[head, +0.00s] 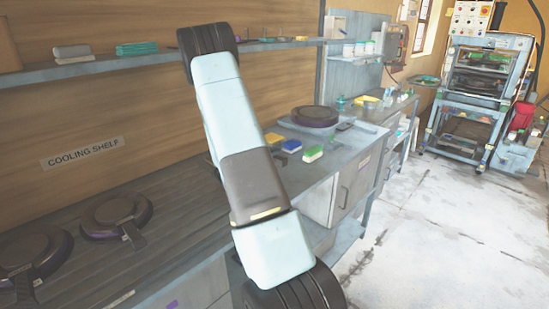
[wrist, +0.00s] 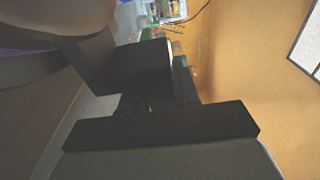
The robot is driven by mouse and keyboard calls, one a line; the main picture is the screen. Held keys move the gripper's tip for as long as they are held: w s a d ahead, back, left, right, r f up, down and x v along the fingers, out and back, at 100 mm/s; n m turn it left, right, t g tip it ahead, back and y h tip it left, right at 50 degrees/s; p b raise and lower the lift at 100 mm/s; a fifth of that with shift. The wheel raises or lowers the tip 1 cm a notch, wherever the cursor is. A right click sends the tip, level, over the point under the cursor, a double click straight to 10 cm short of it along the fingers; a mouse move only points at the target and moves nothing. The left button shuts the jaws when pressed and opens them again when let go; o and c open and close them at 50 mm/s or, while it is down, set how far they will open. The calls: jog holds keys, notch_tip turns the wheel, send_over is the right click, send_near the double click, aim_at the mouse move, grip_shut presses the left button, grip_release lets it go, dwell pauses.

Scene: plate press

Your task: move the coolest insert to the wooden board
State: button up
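My gripper (wrist: 160,95) shows in the wrist view and is outside or hidden in the head view. A dark round insert (wrist: 50,20) with a purple edge is close at the upper left of the wrist view. Its blocky dark handle appears to run between my fingers, which look shut on it; the contact is dark. Two dark inserts with handles lie on the cooling shelf: one (head: 116,215) and another (head: 30,260), cut off by the left edge. Another dark round insert (head: 315,115) lies on the bench further right. I cannot make out the wooden board or any temperatures.
My arm crosses the middle of the head view and hides part of the bench. Blue, yellow and green-white blocks (head: 313,154) lie on the bench. A wall shelf (head: 100,65) runs above. The press (head: 485,75) stands at the far right, with open floor (head: 430,230) before it.

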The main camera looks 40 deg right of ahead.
jog(key=o, duration=0.5)
